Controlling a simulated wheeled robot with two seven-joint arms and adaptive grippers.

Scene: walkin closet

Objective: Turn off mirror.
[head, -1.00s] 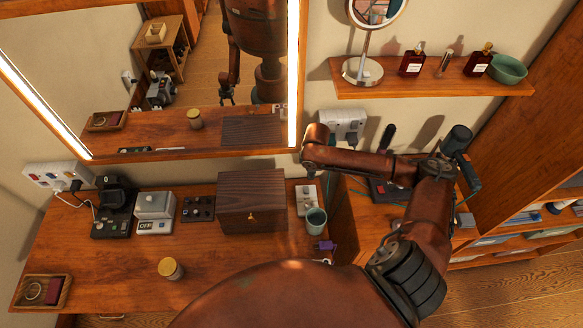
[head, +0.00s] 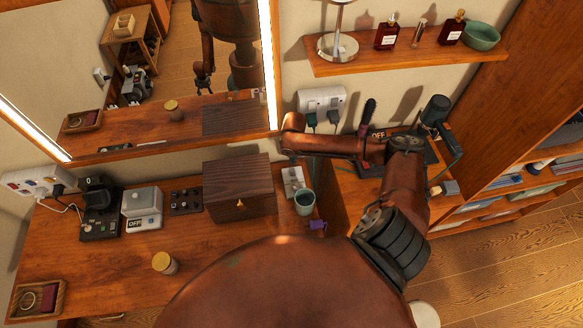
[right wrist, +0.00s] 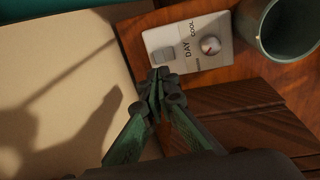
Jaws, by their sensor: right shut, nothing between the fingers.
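The mirror (head: 130,40) hangs on the wall at upper left in the head view, its side light strips glowing. A small light control panel (head: 293,182) stands right of the dark wooden box. In the right wrist view the panel (right wrist: 187,43) carries a grey rocker switch, a round knob and the words DAY and COOL. My right gripper (head: 288,154) is mostly hidden by its own wrist in the head view. In the right wrist view its fingers (right wrist: 158,82) are shut and empty, at the panel's near left edge; contact is unclear.
The dark wooden box (head: 238,188) and a green cup (head: 305,202) flank the panel closely. A wall socket (head: 321,102) with plugs is behind my forearm. A shelf (head: 400,58) holds bottles above. The front left of the desk (head: 105,260) is mostly bare.

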